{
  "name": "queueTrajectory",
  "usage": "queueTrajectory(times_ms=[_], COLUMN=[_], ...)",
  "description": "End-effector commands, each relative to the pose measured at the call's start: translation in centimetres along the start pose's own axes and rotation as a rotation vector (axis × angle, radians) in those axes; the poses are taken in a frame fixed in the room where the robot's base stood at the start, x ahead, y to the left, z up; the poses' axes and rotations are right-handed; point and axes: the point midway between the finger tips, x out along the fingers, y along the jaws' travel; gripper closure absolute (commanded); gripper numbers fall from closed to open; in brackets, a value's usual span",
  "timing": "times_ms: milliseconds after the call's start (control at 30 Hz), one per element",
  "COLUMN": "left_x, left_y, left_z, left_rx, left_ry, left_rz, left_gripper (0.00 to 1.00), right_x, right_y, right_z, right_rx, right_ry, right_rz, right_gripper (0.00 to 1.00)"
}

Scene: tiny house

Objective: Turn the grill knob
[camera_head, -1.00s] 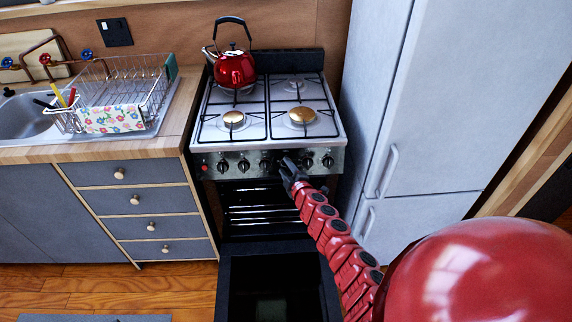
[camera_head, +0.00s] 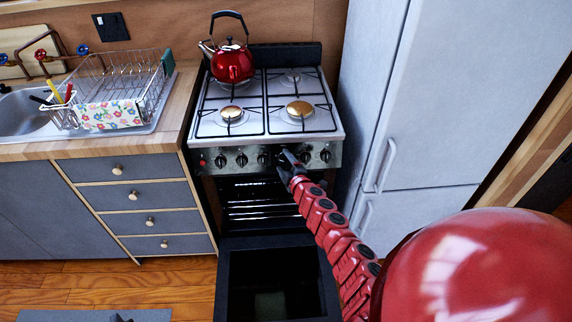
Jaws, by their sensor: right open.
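The stove (camera_head: 333,135) has a white hob and a front panel with a row of several black knobs. Knobs left of my gripper, such as one knob (camera_head: 241,160), and one at the right end (camera_head: 325,156) show clearly. My right gripper (camera_head: 286,161) is open at the front panel, right of the middle, and covers part of the knob row. I cannot tell whether it touches a knob or which one is between its fingers. The oven door (camera_head: 236,290) hangs open below, with racks showing inside.
A red kettle (camera_head: 232,66) stands on the back left burner. A grey fridge (camera_head: 427,150) is close on the right. On the left are drawers (camera_head: 125,194), a counter (camera_head: 150,143) and a dish rack (camera_head: 120,85). The open oven door takes up the floor space before the stove.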

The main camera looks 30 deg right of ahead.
Motion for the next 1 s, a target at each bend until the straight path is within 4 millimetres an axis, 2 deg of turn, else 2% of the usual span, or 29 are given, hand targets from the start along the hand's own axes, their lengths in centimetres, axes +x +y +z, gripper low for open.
queueTrajectory(times_ms=[167, 367, 767, 1000], left_x=[-0.1, -0.3, -1.0, -1.1], left_y=[0.0, 0.0, 0.1, 0.1], left_z=[0.0, 0.1, 0.2, 0.2], left_rx=[0.000, 0.000, 0.000, 0.000], left_ry=[0.000, 0.000, 0.000, 0.000], left_rz=[0.000, 0.000, 0.000, 0.000], left_gripper=[0.50, 0.50, 0.50, 0.50], right_x=[-0.6, -2.7, -8.6, -13.0], right_y=[0.1, 0.0, -0.1, 0.0], right_z=[0.2, 0.1, 0.1, 0.1], right_rx=[-0.003, -0.003, -0.001, 0.001], right_ry=[-0.001, 0.002, 0.000, -0.001], right_rz=[0.002, 0.000, -0.001, 0.000], right_gripper=[0.26, 0.26, 0.26, 0.26])
